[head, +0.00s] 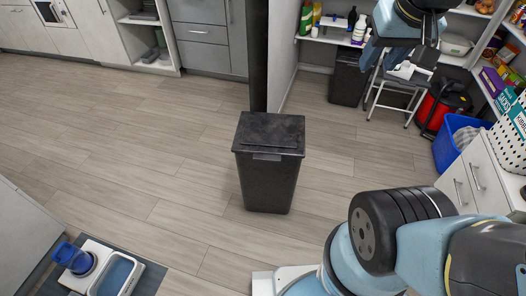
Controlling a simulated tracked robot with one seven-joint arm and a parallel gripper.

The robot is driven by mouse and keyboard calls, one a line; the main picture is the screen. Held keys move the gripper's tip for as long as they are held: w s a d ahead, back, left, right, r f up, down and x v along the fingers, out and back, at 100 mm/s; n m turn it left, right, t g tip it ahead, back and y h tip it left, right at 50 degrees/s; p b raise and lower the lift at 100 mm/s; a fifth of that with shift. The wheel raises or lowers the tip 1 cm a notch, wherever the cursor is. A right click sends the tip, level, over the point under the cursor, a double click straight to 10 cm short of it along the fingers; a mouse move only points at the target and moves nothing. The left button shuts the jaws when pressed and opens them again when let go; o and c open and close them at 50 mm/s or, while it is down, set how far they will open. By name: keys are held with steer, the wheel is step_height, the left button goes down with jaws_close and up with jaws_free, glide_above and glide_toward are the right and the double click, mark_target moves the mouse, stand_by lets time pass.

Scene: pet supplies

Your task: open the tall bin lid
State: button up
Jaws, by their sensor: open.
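The tall bin (267,185) is dark grey and stands upright on the wooden floor near the middle of the head view. Its flat lid (270,130) lies shut on top, with a lighter grey tab (267,156) at the front upper edge. My gripper (408,72) is at the upper right, at the end of my raised arm, well apart from the bin. It is open, and I see nothing held in it. Its fingers are small in this view.
A dark post (257,60) and wall end stand just behind the bin. A stool (395,92), a smaller black bin (348,82) and a blue tub (450,140) are at the back right. A pet feeding tray (116,275) lies at bottom left. Floor left of the bin is clear.

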steer(key=w+a+f+n+g+h, duration=0.1)
steer(key=w+a+f+g+h, duration=0.15)
steer(key=w+a+f, duration=0.45)
steer(key=w+a+f+g+h, duration=0.1)
steer(key=w+a+f+h, duration=0.2)
steer(key=f, duration=0.6)
steer(key=w+a+f+n+g+h, duration=0.1)
steer(key=w+a+f+h, duration=0.25)
steer(key=w+f, duration=0.4)
steer(key=s+a+f+n+t, duration=0.25)
steer(key=a+f+t, duration=0.2)
steer(key=f, duration=0.75)
steer(key=s+a+f+n+t, duration=0.1)
steer(key=a+f+n+t, duration=0.35)
steer(key=f, duration=0.75)
steer(key=s+a+f+n+t, duration=0.1)
steer(key=a+f+n+t, duration=0.4)
steer(key=f, duration=0.7)
steer(key=w+d+m, duration=0.2)
steer(key=w+d, duration=0.6)
steer(key=w, duration=0.3)
steer(key=shift+r+t+h, duration=0.25)
steer(key=shift+t+h, duration=0.05)
steer(key=shift+t, duration=0.05)
jaws_close()
steer(key=shift+s, duration=0.1)
